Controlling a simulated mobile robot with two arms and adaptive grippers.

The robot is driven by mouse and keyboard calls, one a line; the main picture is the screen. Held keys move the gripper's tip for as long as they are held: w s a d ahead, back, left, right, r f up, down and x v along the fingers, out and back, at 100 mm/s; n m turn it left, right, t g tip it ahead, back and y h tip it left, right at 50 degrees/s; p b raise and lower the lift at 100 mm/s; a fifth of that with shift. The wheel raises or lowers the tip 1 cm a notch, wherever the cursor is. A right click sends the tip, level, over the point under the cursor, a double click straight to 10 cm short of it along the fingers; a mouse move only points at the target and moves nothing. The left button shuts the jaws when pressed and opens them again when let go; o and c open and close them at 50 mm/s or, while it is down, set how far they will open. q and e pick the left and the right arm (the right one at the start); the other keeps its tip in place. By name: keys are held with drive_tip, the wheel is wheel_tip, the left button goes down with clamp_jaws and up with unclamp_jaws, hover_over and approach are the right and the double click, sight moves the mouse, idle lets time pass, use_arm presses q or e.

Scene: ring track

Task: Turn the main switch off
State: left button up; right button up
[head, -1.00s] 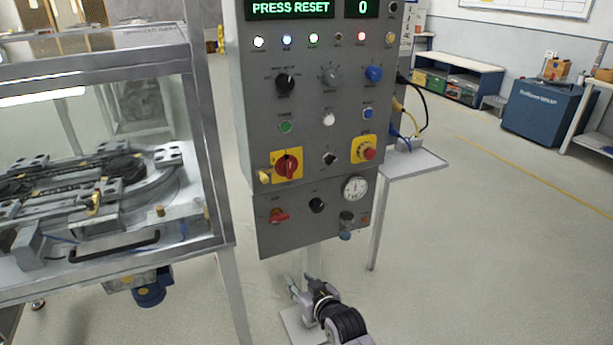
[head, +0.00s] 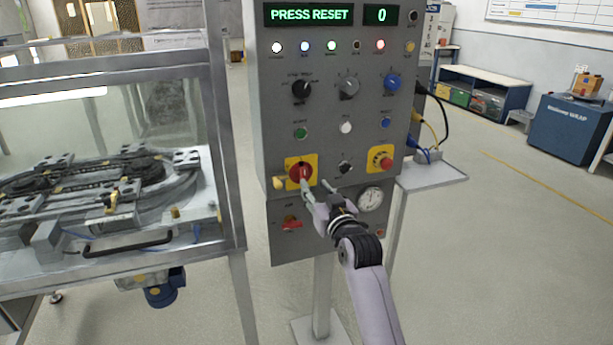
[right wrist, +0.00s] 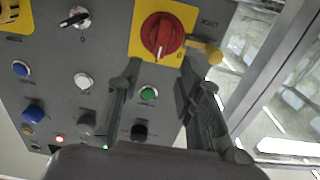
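The main switch (head: 300,172) is a red rotary knob on a yellow square plate at the lower left of the grey control panel. Its grip bar looks roughly vertical. In the right wrist view, which is turned upside down, the red knob (right wrist: 162,34) is at top centre. My right gripper (head: 316,187) is open, with its fingers just in front of and below the switch. In the wrist view the fingers (right wrist: 159,66) stand apart on either side below the knob, with nothing between them. I cannot tell whether they touch the panel. My left gripper is out of view.
A yellow part (head: 279,183) sticks out beside the switch. The emergency stop (head: 382,160) is to the right, a red valve handle (head: 291,223) below, and a gauge (head: 371,200) lower right. A glass-walled machine (head: 130,160) stands left. The display (head: 312,14) reads "PRESS RESET".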

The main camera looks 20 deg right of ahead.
sight(304, 173)
drive_tip(key=w, duration=0.7)
drive_tip(key=shift+w+a, duration=0.15)
drive_tip(key=shift+w, duration=0.05)
drive_tip(key=shift+c, duration=0.3)
clamp_jaws()
